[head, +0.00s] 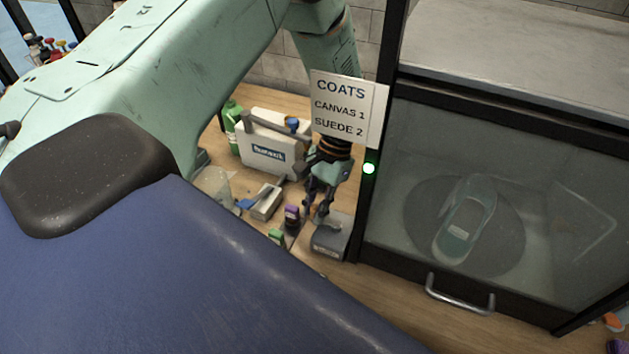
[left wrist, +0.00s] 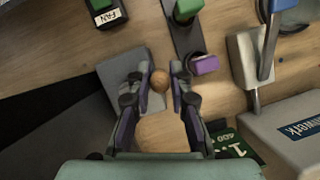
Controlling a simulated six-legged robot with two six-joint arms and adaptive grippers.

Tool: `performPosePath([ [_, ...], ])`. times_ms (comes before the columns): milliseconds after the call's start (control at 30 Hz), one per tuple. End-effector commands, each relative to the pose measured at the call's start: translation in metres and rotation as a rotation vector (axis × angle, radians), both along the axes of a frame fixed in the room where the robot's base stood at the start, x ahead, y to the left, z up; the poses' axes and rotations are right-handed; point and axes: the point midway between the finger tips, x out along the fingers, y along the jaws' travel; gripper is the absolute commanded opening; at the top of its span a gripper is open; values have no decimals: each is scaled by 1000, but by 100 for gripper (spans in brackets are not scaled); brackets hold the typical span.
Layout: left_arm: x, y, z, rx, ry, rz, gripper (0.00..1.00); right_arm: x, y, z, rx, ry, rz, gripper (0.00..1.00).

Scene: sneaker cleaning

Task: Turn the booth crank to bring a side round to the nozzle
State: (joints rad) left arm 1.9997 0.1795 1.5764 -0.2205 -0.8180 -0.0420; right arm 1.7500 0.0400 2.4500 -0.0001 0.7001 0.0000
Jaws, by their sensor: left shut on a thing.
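My left gripper (head: 322,196) points down at the wooden bench beside the booth (head: 375,225). In the left wrist view its fingers (left wrist: 161,70) are shut on a round wooden crank knob (left wrist: 160,82), over a grey base (left wrist: 112,78). The grey crank base (head: 330,240) also shows in the head view, at the booth's left post; the knob is hidden there. Behind the booth glass a pale green-grey sneaker (head: 466,222) lies on a dark round turntable (head: 415,215). I cannot make out the nozzle clearly. My right gripper is not in view.
A sign reading COATS, CANVAS 1, SUEDE 2 (head: 340,105) hangs by the post, above a lit green lamp (head: 368,168). A purple switch (left wrist: 203,65) and a green switch (left wrist: 187,10) stand close by.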

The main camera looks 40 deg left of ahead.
Motion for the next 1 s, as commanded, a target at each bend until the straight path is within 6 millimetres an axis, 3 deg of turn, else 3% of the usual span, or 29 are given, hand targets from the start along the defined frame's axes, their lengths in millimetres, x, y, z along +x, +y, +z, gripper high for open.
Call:
performPosePath([
  [767, 7, 2, 0, 0, -6, -97, 0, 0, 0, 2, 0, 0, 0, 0],
  [800, 7, 2, 0, 1, -6, -96, 22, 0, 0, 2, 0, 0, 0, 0],
  [1000, 6, 2, 0, 1, -5, -96, 38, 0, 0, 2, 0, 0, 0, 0],
])
